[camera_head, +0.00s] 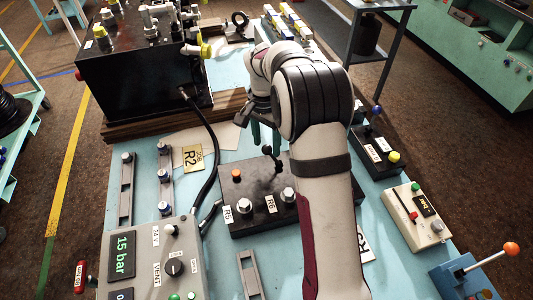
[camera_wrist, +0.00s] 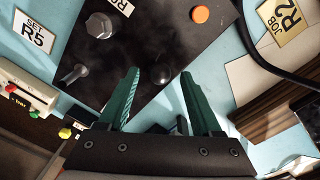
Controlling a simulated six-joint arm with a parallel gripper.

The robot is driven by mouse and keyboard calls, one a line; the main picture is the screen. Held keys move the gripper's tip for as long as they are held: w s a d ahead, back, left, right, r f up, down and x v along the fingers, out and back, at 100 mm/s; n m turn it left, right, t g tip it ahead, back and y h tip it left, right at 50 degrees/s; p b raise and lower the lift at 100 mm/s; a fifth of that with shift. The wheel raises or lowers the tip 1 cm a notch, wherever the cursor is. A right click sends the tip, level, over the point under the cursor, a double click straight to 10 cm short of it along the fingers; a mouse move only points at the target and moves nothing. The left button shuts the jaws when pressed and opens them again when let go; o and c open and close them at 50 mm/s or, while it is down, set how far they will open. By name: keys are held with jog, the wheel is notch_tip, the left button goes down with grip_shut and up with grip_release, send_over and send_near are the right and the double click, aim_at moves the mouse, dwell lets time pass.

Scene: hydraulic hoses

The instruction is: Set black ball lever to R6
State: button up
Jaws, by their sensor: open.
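The black ball lever (camera_head: 267,151) stands on a black control box (camera_head: 250,222), its stem leaning a little toward the back left. The box carries an R5 label (camera_head: 228,214) at its front left and an R6 label (camera_head: 270,202) nearer its front middle. My gripper (camera_head: 265,138) is open just behind and above the ball, with part of it hidden by my arm. In the wrist view the ball (camera_wrist: 160,75) shows between the green fingertips of my gripper (camera_wrist: 159,76), with gaps on both sides. The pictures do not show clear contact.
An orange button (camera_head: 236,174) and metal knobs (camera_head: 289,195) stand on the same box. A black hose (camera_head: 210,140) curves along its left. A grey panel with a 15 bar display (camera_head: 122,254) is at front left. A yellow R2 card (camera_head: 193,158) lies behind left.

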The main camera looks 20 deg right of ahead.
jog(key=f, duration=0.6)
jog(key=shift+s+d, duration=0.1)
jog(key=shift+s, duration=0.1)
jog(key=shift+c, duration=0.3)
grip_shut()
jog(key=shift+r, duration=0.1)
dwell(0.6)
